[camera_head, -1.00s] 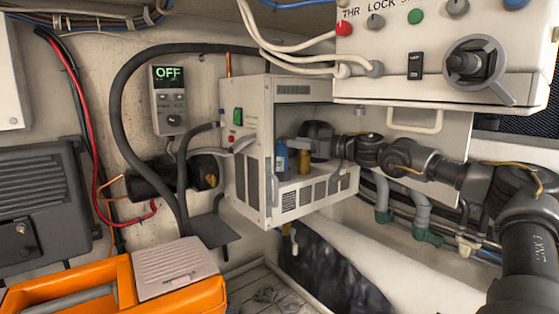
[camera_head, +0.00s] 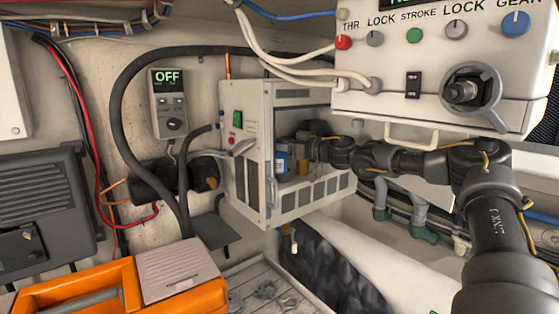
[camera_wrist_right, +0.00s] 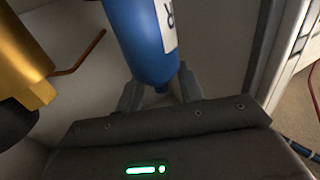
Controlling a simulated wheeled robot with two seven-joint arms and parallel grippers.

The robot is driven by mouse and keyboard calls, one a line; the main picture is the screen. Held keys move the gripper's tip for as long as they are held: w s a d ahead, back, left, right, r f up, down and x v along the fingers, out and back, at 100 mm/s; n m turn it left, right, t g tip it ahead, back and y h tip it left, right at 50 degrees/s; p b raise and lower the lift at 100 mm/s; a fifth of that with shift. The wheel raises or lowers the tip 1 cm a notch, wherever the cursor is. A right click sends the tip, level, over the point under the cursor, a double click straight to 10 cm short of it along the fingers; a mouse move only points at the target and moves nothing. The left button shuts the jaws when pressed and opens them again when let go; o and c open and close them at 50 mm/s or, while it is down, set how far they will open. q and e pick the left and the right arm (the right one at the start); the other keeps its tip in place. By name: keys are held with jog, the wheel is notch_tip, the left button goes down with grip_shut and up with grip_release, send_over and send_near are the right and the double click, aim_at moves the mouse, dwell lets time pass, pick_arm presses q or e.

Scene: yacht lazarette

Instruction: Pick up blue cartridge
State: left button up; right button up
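The blue cartridge (camera_head: 281,163) stands upright inside the open white cabinet (camera_head: 247,160), near its left side. In the right wrist view the blue cartridge (camera_wrist_right: 143,38), with a white label, is large and close. My right gripper (camera_wrist_right: 160,92) is open, with one finger on each side of the cartridge's lower end in that picture. I cannot tell whether the fingers touch it. In the head view my right arm reaches into the cabinet from the right, and the fingertips are hard to make out. My left gripper is not in view.
A yellow cartridge (camera_wrist_right: 22,62) stands close to the blue one, beside my right gripper. The cabinet walls and floor enclose the space tightly. A control panel (camera_head: 440,65) hangs above my right arm. An orange toolbox (camera_head: 120,290) sits at the lower left.

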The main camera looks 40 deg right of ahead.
grip_shut()
dwell(0.3)
jog(key=shift+r, duration=0.1)
jog(key=shift+r+b, duration=0.35)
jog(key=shift+b, duration=0.15)
jog(key=r+b, duration=0.2)
jog(key=shift+s+r, duration=0.25)
jog(key=shift+r, duration=0.05)
jog(key=s+a+b, duration=0.2)
jog(key=s+b, duration=0.1)
jog(key=s, duration=0.5)
jog(key=s+a+b, duration=0.1)
jog(key=s+b, duration=0.3)
jog(key=s, duration=0.5)
jog(key=shift+a, duration=0.4)
